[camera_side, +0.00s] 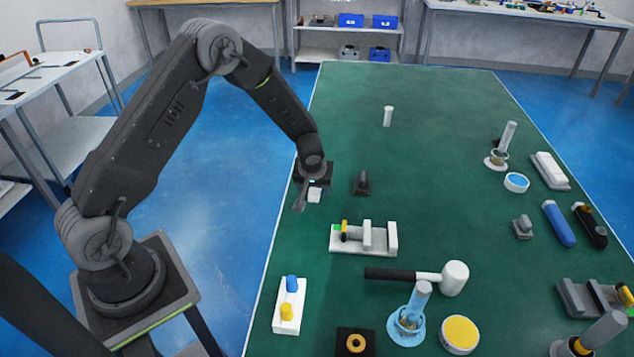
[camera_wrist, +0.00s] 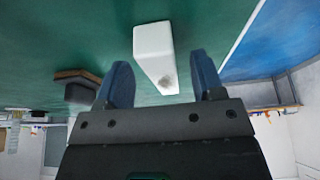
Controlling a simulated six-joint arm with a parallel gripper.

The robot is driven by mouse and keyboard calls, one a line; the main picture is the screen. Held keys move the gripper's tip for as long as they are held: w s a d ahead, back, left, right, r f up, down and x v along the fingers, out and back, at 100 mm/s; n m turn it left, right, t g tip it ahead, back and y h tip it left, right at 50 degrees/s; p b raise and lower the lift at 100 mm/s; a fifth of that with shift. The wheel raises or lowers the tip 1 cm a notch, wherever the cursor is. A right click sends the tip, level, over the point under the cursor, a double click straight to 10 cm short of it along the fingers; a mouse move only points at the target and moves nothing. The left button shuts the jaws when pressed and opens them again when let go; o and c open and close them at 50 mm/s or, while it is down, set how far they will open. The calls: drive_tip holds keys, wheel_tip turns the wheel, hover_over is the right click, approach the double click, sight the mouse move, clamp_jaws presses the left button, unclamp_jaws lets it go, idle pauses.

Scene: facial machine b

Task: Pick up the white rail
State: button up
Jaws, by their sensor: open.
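A white rail (camera_wrist: 153,48), a plain elongated block, lies on the green table in the wrist view. Its near end lies between the fingertips in the picture. My gripper (camera_wrist: 160,68) is open, one finger on each side of that near end, with nothing clasped. In the side view my gripper (camera_side: 312,198) points down near the table's left edge. The small white patch of the rail (camera_side: 314,195) shows beside the fingers; the rest is hidden by the gripper. I cannot tell the exact height of the fingers above it.
A dark grey block (camera_side: 361,183) stands just right of my gripper. A pale fixture (camera_side: 345,246) with a yellow part sits nearer the camera. A mallet (camera_side: 453,278) and a white holder with blue and yellow knobs (camera_side: 289,318) lie further forward. The table's back middle is mostly clear.

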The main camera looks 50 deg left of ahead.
drive_tip(key=shift+w+a+f, duration=0.1)
drive_tip(key=shift+f, duration=0.25)
drive_tip(key=shift+c, duration=0.2)
drive_tip(key=c, duration=0.9)
drive_tip(key=shift+r, duration=0.55)
drive_tip(key=r, duration=0.2)
drive_tip(key=a+r, duration=0.1)
drive_tip(key=shift+s+r, duration=0.4)
drive_tip(key=s+a+r, duration=0.4)
drive_tip(key=a, duration=0.1)
drive_tip(key=s+a+r, duration=0.2)
drive_tip(key=s+a, duration=0.1)
drive_tip(key=shift+r, duration=0.1)
drive_tip(key=shift+w+d, duration=0.1)
